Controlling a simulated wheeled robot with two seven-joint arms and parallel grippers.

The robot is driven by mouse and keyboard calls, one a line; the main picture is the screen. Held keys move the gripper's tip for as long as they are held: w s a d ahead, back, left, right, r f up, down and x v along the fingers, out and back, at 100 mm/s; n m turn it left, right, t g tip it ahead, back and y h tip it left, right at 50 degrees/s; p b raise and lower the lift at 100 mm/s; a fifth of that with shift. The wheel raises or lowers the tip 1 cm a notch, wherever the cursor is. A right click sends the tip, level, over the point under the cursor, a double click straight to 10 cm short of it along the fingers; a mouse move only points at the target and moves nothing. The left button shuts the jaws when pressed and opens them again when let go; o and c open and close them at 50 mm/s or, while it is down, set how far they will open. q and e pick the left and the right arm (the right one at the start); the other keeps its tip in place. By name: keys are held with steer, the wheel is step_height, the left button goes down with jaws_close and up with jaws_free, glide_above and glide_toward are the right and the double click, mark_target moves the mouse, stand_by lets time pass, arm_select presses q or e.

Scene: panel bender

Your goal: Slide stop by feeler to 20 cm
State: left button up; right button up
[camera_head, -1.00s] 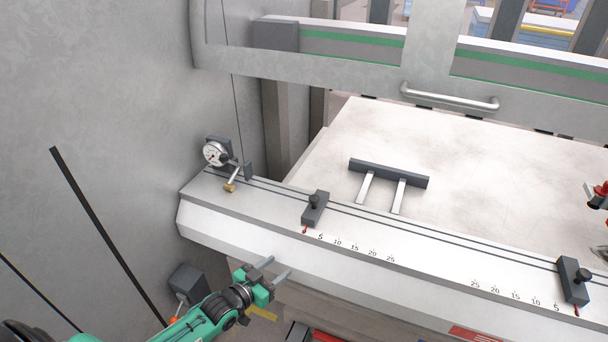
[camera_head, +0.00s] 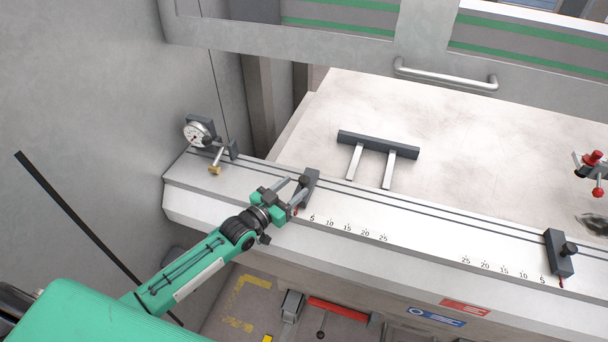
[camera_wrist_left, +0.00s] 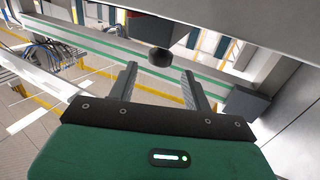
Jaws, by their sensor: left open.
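The dark stop (camera_head: 309,187) nearest the feeler sits on the grooved rail, a black knob on top. Its red pointer (camera_head: 296,211) is left of the 5 mark, at the low end of the left scale. The feeler, a round dial gauge (camera_head: 198,134) with a brass tip (camera_head: 215,170), stands at the rail's left end, apart from the stop. My left gripper (camera_head: 293,188) is open at the stop's left side, its fingers partly covering the stop. In the wrist view the black knob (camera_wrist_left: 160,57) appears between and beyond the open fingertips. My right gripper is out of view.
The left scale (camera_head: 347,227) runs right from 5 to 25; the rail there is clear. A second stop (camera_head: 558,253) stands at the right scale. A dark bar on two light legs (camera_head: 378,145) lies on the plate behind. A red-knobbed device (camera_head: 594,170) is at the right edge.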

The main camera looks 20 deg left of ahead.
mark_target(301, 182)
arm_select(q)
steer(key=p+x, duration=0.1)
steer(key=x, duration=0.2)
steer(key=shift+w+d+r, duration=0.1)
steer(key=shift+w+d, duration=0.1)
steer(key=shift+w, duration=0.2)
steer(key=shift+w+d, duration=0.3)
steer(key=shift+w, duration=0.35)
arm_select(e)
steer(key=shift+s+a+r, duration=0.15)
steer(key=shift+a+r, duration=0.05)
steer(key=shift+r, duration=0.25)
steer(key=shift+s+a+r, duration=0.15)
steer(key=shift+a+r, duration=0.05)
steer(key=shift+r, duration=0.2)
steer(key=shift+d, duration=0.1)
